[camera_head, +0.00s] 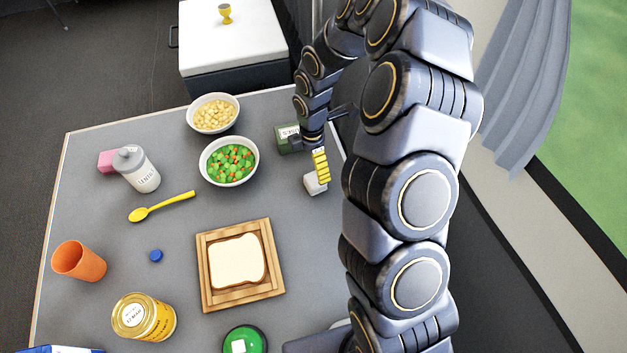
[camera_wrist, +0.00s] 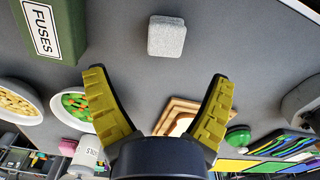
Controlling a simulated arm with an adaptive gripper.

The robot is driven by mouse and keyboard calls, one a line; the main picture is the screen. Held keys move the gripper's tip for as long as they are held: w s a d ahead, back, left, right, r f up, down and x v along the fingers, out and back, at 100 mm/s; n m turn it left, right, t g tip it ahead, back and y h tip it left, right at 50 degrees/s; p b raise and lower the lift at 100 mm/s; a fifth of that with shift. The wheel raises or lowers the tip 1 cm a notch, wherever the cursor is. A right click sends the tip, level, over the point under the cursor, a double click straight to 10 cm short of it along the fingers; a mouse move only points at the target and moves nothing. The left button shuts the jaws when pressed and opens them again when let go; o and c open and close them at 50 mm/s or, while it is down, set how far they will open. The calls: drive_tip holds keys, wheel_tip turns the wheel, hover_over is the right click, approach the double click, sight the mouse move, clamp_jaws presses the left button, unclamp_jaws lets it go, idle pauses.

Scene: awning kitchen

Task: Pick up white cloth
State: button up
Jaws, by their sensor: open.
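A small pale, boxy thing with rounded edges and a speckled surface, the only candidate for the white cloth (camera_wrist: 166,37), lies on the grey table. It also shows in the head view (camera_head: 313,184), right of the bread board. My gripper (camera_wrist: 158,76) is open, with its yellow-padded fingers spread wide and nothing between them. In the wrist view the pale thing lies beyond the fingertips, roughly centred. In the head view my gripper (camera_head: 320,166) is seen edge-on just above and behind it, partly covering it; whether they touch cannot be told.
A green fuses box (camera_head: 289,138) stands close behind, left of my gripper. A bowl of vegetables (camera_head: 228,162) and a bowl of pale cubes (camera_head: 215,114) stand further left. A wooden board (camera_head: 245,299) with bread lies in front. The table's right edge is close.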

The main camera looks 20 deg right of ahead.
sight(315, 178)
drive_tip(key=f, duration=0.7)
drive_tip(key=shift+s+d+f, duration=0.35)
drive_tip(key=c, duration=1.1)
